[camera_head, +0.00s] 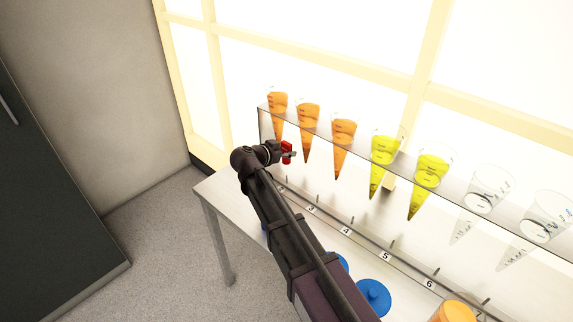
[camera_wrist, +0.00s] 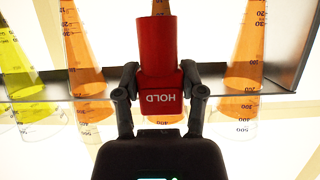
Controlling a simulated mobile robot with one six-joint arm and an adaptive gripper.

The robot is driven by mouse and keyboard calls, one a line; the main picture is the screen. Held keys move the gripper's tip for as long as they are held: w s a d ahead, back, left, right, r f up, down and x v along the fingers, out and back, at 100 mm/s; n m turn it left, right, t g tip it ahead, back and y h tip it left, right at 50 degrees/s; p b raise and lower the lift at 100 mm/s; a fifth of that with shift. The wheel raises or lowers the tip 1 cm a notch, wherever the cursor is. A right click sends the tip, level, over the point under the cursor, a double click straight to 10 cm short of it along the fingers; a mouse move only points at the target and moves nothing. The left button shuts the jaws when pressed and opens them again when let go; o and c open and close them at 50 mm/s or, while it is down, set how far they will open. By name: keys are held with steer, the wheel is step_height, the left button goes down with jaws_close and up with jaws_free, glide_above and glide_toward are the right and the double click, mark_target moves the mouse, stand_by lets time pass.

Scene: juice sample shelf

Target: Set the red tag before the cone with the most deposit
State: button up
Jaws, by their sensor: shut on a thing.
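A row of cones hangs tip-down in a clear rack before the bright window. In the head view, from left, are three orange cones (camera_head: 278,110) (camera_head: 308,125) (camera_head: 343,142), two yellow cones (camera_head: 383,160) (camera_head: 429,180) and two clear ones (camera_head: 484,195) (camera_head: 546,222). How much deposit each holds is too small to tell. My gripper (camera_head: 281,153) is shut on the red tag (camera_head: 287,149), in front of the left orange cones. In the wrist view, which looks upside down, the tag (camera_wrist: 158,60) reads HOLD and partly hides one orange cone.
Blue round things (camera_head: 374,297) and an orange cylinder (camera_head: 455,311) stand at the front. My arm hides part of the table (camera_head: 222,205).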

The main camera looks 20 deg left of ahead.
mark_target(286, 163)
steer(key=shift+w+f+b, duration=0.15)
steer(key=shift+f+b, duration=0.9)
steer(key=shift+f, duration=0.2)
steer(key=shift+w+f+b, duration=0.1)
steer(key=shift+f+b, duration=0.9)
steer(key=shift+f, duration=0.2)
steer(key=shift+f, duration=0.15)
steer(key=shift+f+b, duration=0.2)
steer(key=shift+b, duration=0.2)
steer(key=shift+f+b, duration=1.95)
stand_by(0.5)
steer(key=o, duration=1.1)
steer(key=shift+r, duration=0.15)
